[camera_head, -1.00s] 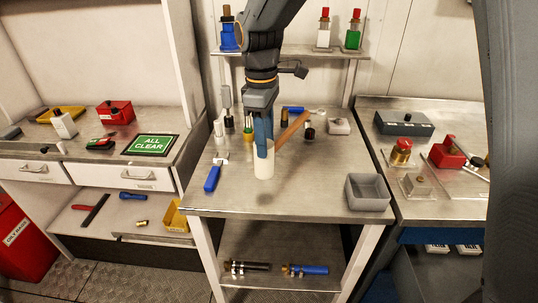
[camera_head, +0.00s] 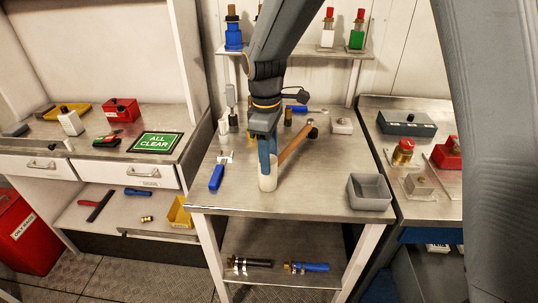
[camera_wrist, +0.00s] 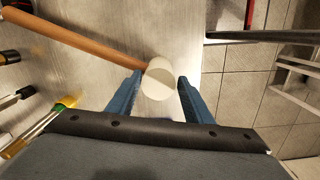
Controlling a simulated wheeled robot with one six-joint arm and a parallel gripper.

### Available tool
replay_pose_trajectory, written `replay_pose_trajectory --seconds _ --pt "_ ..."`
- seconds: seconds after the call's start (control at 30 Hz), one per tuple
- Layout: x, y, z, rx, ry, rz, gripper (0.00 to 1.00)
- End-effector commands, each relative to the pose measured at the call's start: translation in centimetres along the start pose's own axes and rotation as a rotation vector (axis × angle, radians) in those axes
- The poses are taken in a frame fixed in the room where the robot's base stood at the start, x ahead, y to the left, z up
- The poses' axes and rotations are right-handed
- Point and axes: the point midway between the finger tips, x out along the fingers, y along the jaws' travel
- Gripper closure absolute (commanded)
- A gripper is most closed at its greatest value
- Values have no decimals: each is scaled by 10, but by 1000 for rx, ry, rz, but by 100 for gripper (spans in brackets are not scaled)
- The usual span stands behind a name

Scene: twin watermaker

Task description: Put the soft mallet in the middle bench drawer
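The soft mallet has a white cylindrical head (camera_head: 268,183) and a brown wooden handle (camera_head: 296,144) with a dark end. My gripper (camera_head: 268,168) has its blue fingers on both sides of the head, near the front of the middle bench. In the wrist view the mallet head (camera_wrist: 158,80) sits between the fingertips and the handle slants up to the left. On the left bench two white drawer fronts show, a left one (camera_head: 35,168) and a right one (camera_head: 138,177) with a small label. Both look shut; I cannot tell which is the middle one.
On the middle bench (camera_head: 320,185) are a blue-handled tool (camera_head: 217,176), a grey bin (camera_head: 370,193) and several items at the back. An ALL CLEAR sign (camera_head: 155,144) lies on the left bench. A yellow bin (camera_head: 180,214) and tools are on its lower shelf.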

Motion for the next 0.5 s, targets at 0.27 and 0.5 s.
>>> replay_pose_trajectory --seconds 0.27,0.5 --pt "0 0 0 0 0 0 41" --pt "-11 1 0 0 1 2 41"
